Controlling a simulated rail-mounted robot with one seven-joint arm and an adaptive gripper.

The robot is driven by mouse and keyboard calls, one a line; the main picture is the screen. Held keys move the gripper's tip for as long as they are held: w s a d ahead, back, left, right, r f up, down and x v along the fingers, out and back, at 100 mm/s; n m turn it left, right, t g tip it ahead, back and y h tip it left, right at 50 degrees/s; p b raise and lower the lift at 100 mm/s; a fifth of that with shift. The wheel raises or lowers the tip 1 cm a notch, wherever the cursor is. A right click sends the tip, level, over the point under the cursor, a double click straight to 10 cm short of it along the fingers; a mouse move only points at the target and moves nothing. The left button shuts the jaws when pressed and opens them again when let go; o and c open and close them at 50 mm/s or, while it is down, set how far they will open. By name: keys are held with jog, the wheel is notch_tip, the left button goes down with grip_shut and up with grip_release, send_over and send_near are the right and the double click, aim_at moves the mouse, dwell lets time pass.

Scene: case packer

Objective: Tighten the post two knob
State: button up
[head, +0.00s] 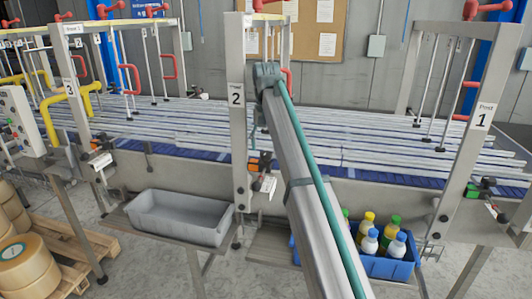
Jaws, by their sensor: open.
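Post two (237,130) is a grey upright frame with a "2" label, standing at the conveyor's near edge in the middle of the head view. A red knob or handle (260,4) shows at its top, cut by the picture's edge. Low on the post is an orange and black clamp or knob (258,162) with a white tag hanging below it. I cannot tell which of these is the named knob, or how tight either is. My arm rises from the bottom past the right side of the post, close to it in the picture.
Post three (70,75) stands left and post one (478,125) right, with similar red handles and low clamps. The conveyor (330,135) runs behind the posts. A grey bin (180,216) and a blue crate (388,268) of bottles sit in front. Tape rolls (22,262) lie on a pallet at left.

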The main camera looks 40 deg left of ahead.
jog(key=shift+f, duration=1.1)
jog(key=c, duration=1.1)
jog(key=shift+c, duration=0.2)
